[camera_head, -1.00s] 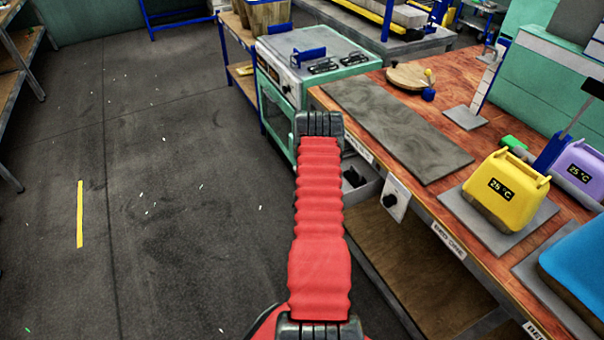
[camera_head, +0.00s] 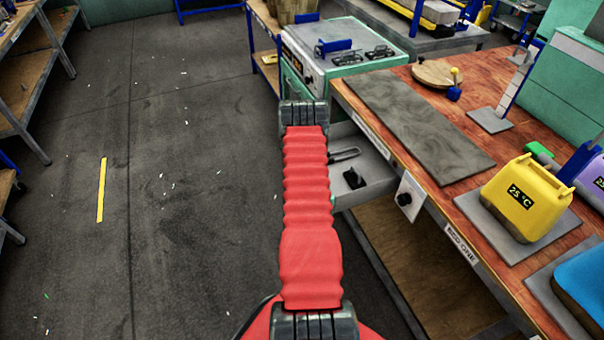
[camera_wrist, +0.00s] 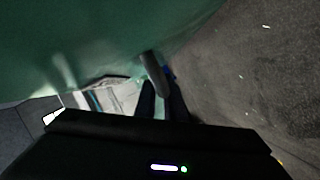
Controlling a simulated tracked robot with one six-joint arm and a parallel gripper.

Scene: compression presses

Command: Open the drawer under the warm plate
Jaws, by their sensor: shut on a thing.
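The drawer (camera_head: 377,178) stands pulled out under the long grey plate (camera_head: 420,125) on the wooden bench; I take this for the warm plate. A black object (camera_head: 353,180) and a dark looped tool (camera_head: 344,154) lie in it. Its front is hidden behind my red arm. My gripper is also hidden by the arm in the head view. In the wrist view, my gripper's two dark fingers (camera_wrist: 162,98) are close around a grey bar (camera_wrist: 151,68), seemingly the drawer's handle; the contact is dim.
A control box (camera_head: 408,196) with a black knob hangs on the bench edge. A yellow 25 °C container (camera_head: 525,200) and blue one (camera_head: 582,285) stand on the bench. A teal stove (camera_head: 340,60) stands beyond. The floor (camera_head: 170,220) at left is clear.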

